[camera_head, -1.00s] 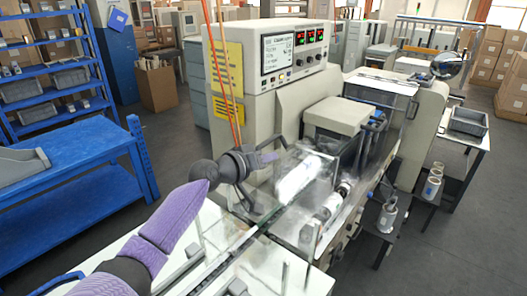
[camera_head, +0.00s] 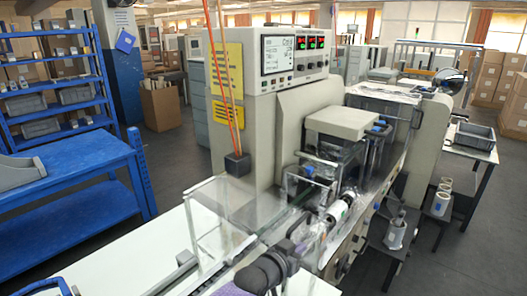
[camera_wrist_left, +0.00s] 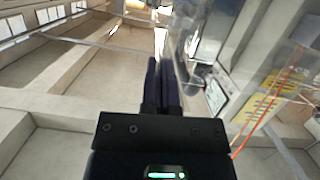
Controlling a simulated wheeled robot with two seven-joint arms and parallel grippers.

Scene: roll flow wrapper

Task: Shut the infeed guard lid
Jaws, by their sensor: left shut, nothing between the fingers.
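The infeed guard lid (camera_head: 218,212) is a clear panelled cover over the infeed at the left of the wrapper in the head view. Its see-through edges make its exact angle hard to tell. My left gripper (camera_head: 303,236) is at the front right of the lid, low over the near side of the machine. In the left wrist view its dark fingers (camera_wrist_left: 161,82) are together with nothing between them. A clear panel (camera_wrist_left: 181,55) shows close beside them on the right; contact cannot be told. My right gripper is not in view.
The wrapper body (camera_head: 245,120) with its screen stands behind the infeed. A white film roll (camera_head: 338,212) is close to my left gripper. A blue bench (camera_head: 70,150) stands at the left.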

